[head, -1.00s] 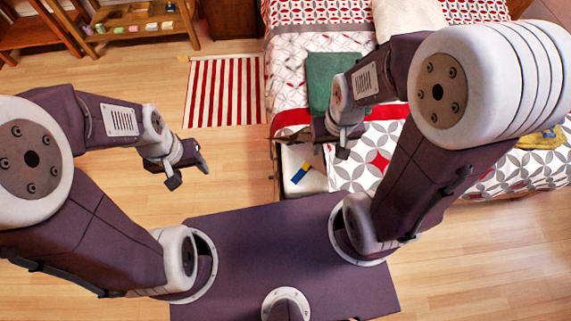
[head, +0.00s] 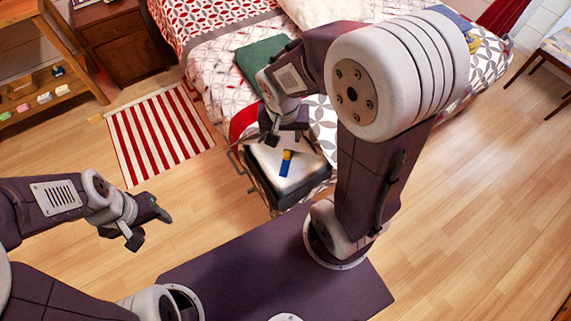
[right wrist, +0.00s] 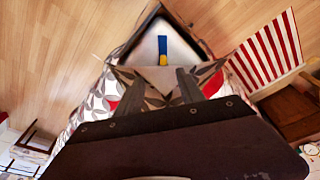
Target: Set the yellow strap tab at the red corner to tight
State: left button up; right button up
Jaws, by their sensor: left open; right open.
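The yellow strap tab (head: 287,155) sits at the upper end of a short blue strap (head: 285,170) on a pale, dark-sided box-like corner (head: 262,165) at the bed's near end. A red band (head: 243,121) crosses the bedding at its left. My right gripper (head: 283,136) is open, above and just behind the tab. In the right wrist view the yellow tab (right wrist: 163,60) and blue strap (right wrist: 163,43) lie beyond the open fingers, apart from them. My left gripper (head: 148,226) is open and empty over the floor. The tab's exact setting is too small to tell.
A green folded cloth (head: 262,60) lies on the bed behind my right gripper. A red-and-white striped rug (head: 158,133) lies left of the bed. A wooden shelf (head: 45,95) and cabinet (head: 120,45) stand farther left. The wooden floor at right is open.

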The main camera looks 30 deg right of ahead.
jog(key=m+t+h+b, duration=0.1)
jog(key=m+b, duration=0.1)
jog(key=b, duration=1.8)
send_near(287, 155)
jog(key=f, duration=0.2)
jog(key=shift+r, duration=0.4)
jog(key=b+x, duration=0.4)
jog(key=x, duration=0.5)
jog(key=shift+w+b, duration=0.2)
jog(key=shift+b, duration=0.1)
jog(key=shift+r, duration=0.1)
grip_shut()
